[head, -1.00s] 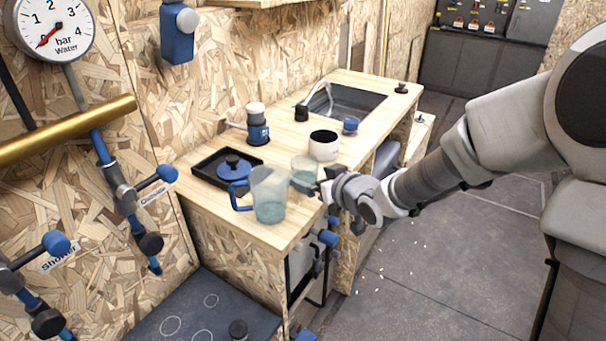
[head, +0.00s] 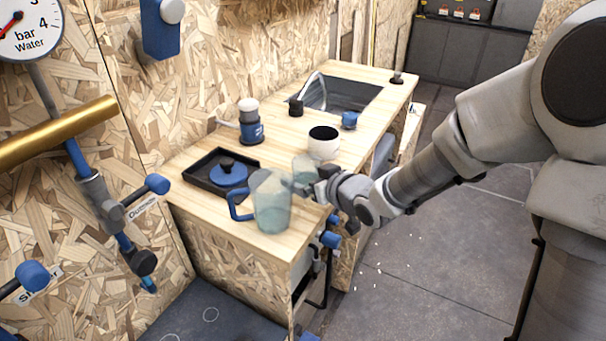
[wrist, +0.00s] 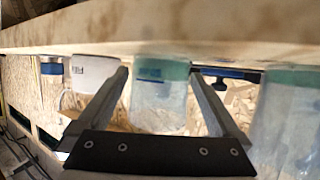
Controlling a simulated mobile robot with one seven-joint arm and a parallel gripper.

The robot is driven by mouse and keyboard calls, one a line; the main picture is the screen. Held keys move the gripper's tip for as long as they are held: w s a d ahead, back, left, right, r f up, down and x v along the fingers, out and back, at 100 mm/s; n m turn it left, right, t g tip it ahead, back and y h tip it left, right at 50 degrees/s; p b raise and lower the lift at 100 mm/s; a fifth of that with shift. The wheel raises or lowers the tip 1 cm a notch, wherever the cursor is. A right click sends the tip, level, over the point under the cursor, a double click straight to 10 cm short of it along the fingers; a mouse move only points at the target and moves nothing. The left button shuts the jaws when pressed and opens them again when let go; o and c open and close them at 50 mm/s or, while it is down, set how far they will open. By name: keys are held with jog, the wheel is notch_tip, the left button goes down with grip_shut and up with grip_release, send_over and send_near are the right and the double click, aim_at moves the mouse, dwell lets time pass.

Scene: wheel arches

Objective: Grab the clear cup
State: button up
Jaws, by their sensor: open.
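The clear cup (head: 304,167) stands on the wooden counter, between the clear pitcher and the white mug. My gripper (head: 314,182) is at the cup's right side, low over the counter's front edge. In the wrist view, which looks upside down, the cup (wrist: 160,105) shows between the two fingers of my open gripper (wrist: 158,76). I see no clear contact between the fingers and the cup. In the head view, the pitcher and my gripper hide part of the cup.
The clear pitcher (head: 272,205) with a blue handle stands close to the cup, nearer the camera. The white mug (head: 323,146) stands just behind the cup. A black tray (head: 197,180) with a blue-lidded item lies to the left. The sink (head: 345,97) is further back.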

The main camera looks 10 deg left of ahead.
aim_at(299, 157)
jog(key=c, duration=1.3)
jog(key=shift+r, duration=0.2)
jog(key=shift+r+p, duration=0.6)
jog(key=shift+r, duration=0.5)
notch_tip(299, 157, up, 2)
jog(key=shift+r+p, duration=0.1)
jog(key=shift+p, duration=0.4)
jog(key=shift+w+d+r+p, duration=0.75)
jog(key=shift+d+r+p, duration=0.3)
jog(key=shift+d, duration=0.75)
jog(key=shift+w+d+r+p, duration=0.7)
jog(key=shift+d+r+p, duration=0.3)
jog(key=shift+d, duration=0.75)
jog(key=shift+w+d+r+p, duration=0.75)
jog(key=shift+d+r+p, duration=0.3)
jog(key=shift+d, duration=0.75)
